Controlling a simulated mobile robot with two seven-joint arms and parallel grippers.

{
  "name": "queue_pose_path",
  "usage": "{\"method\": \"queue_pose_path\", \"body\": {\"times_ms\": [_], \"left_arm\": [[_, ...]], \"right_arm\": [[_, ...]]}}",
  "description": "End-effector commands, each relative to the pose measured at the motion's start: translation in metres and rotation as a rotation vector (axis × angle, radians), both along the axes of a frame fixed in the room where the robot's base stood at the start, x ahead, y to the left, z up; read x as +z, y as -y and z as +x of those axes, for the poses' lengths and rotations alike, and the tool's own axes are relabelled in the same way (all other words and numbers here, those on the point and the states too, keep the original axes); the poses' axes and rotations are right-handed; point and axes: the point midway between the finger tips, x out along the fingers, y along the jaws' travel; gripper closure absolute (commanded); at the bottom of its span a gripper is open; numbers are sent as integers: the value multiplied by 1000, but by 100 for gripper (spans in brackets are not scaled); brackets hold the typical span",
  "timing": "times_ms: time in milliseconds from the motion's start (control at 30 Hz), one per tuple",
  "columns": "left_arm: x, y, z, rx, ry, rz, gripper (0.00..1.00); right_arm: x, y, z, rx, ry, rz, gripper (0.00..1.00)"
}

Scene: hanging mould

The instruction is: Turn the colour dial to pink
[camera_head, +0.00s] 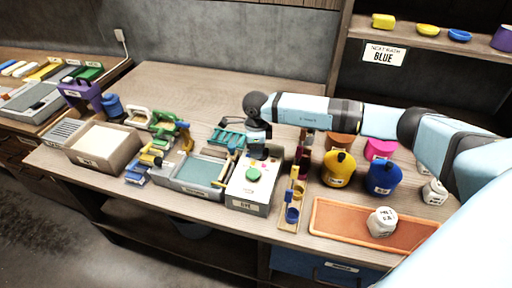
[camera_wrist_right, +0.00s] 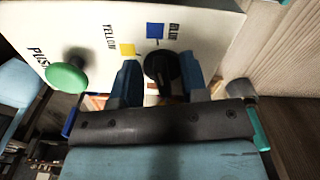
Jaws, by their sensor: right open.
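The dye box (camera_head: 240,190) is white with a green push button (camera_head: 253,174) on top; the button also shows in the wrist view (camera_wrist_right: 67,77). The black colour dial (camera_wrist_right: 160,72) is on the same face, below a blue square (camera_wrist_right: 155,30) and a yellow square (camera_wrist_right: 127,49) with their colour words. My right gripper (camera_wrist_right: 159,60) is open, one finger on each side of the dial; contact cannot be told. In the head view my right gripper (camera_head: 259,148) hides the dial. No pink mark is clear, and the dial's pointing direction cannot be told. My left gripper is out of view.
A grey tray (camera_head: 178,183) stands left of the dye box. A narrow wooden rack (camera_head: 287,222) stands to its right, then yellow (camera_head: 339,168) and blue (camera_head: 383,175) pots.

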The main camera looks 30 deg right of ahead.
Motion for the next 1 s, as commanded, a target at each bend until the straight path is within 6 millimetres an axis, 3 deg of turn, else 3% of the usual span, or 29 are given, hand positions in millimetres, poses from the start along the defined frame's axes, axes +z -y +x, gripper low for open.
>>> {"method": "queue_pose_path", "body": {"times_ms": [333,500,533,1000], "left_arm": [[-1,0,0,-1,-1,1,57],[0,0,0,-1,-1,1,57],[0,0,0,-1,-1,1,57],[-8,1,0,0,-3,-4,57]], "right_arm": [[-4,0,0,0,1,1,60],[-4,0,0,0,1,1,99],[-4,0,0,0,1,1,100],[-6,-1,-1,88,2,0,100]]}}
